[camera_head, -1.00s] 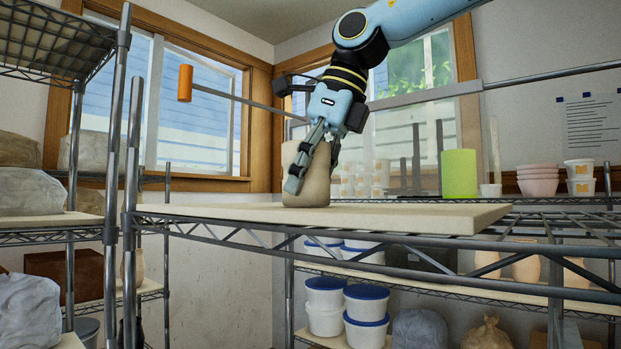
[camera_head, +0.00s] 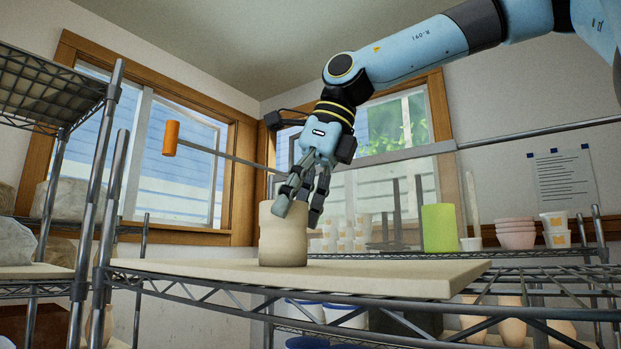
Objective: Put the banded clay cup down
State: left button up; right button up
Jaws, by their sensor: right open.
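The clay cup (camera_head: 283,240) is a beige cylinder, standing upright on the pale board (camera_head: 400,278) on the wire rack. A slight line runs around its upper part. My right gripper (camera_head: 299,217) comes down from above and is open. Its fingers are at the cup's upper right, overlapping the rim in the picture; whether they touch the cup I cannot tell. My left gripper is not in view.
A green cylinder (camera_head: 438,228) and stacked pink bowls (camera_head: 515,236) stand on a rack behind the board. Wire shelving (camera_head: 85,200) rises at the left. The board is bare on both sides of the cup.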

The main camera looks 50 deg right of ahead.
jog(key=v, duration=0.7)
jog(key=shift+s+r+b, duration=0.15)
jog(key=shift+r+b, duration=0.2)
jog(key=shift+f, duration=0.1)
